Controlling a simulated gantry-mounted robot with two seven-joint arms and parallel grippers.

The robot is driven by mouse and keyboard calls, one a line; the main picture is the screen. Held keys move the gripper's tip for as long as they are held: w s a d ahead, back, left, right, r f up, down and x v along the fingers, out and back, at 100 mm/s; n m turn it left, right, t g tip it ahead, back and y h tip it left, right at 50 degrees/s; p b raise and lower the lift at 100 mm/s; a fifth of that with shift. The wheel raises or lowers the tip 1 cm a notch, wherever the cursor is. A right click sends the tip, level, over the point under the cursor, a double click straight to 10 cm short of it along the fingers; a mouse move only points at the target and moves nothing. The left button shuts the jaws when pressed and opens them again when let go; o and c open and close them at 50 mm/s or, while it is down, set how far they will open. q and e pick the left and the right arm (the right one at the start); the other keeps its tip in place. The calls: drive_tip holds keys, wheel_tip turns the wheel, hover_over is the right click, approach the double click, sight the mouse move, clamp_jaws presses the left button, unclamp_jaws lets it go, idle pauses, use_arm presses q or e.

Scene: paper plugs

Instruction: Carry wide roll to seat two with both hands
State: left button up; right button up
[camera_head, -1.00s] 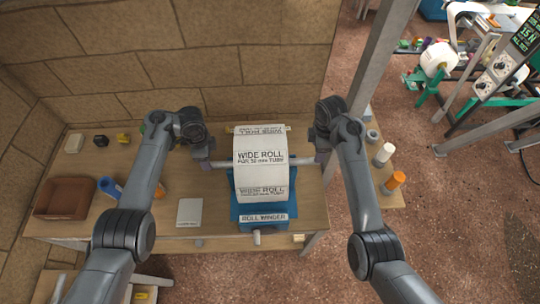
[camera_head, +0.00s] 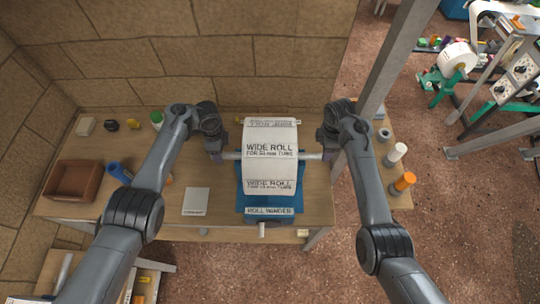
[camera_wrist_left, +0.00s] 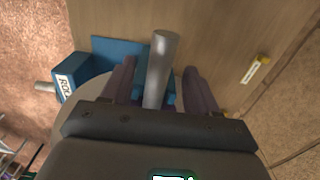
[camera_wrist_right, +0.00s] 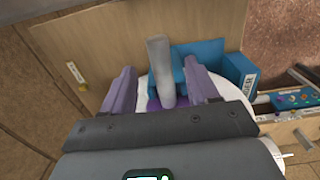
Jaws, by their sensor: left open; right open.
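The wide roll (camera_head: 270,158) is a white paper roll with printed lettering, over the blue roll winder (camera_head: 270,212) in the head view. A grey shaft sticks out of both its ends. My left gripper (camera_head: 226,155) is at the shaft's left end and my right gripper (camera_head: 326,155) at its right end. In the left wrist view the shaft (camera_wrist_left: 160,70) lies between spread fingers. In the right wrist view the shaft (camera_wrist_right: 162,72) also lies between spread fingers. Both grippers are open. Whether the roll rests on the winder's supports is hidden. I cannot identify seat two.
On the bench's left are a brown tray (camera_head: 73,180), a blue bottle (camera_head: 119,172) and a pale card (camera_head: 196,201). On its right stand white (camera_head: 396,154) and orange (camera_head: 403,182) containers. A grey post (camera_head: 390,75) rises behind my right arm.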

use_arm(q)
drive_tip(key=shift+f, duration=3.1)
use_arm(e)
drive_tip(key=shift+f, duration=3.05)
use_arm(q)
clamp_jaws()
use_arm(e)
clamp_jaws()
use_arm(q)
drive_tip(key=shift+w+r, duration=0.1)
drive_tip(key=shift+r, duration=0.05)
use_arm(e)
drive_tip(key=shift+r, duration=0.15)
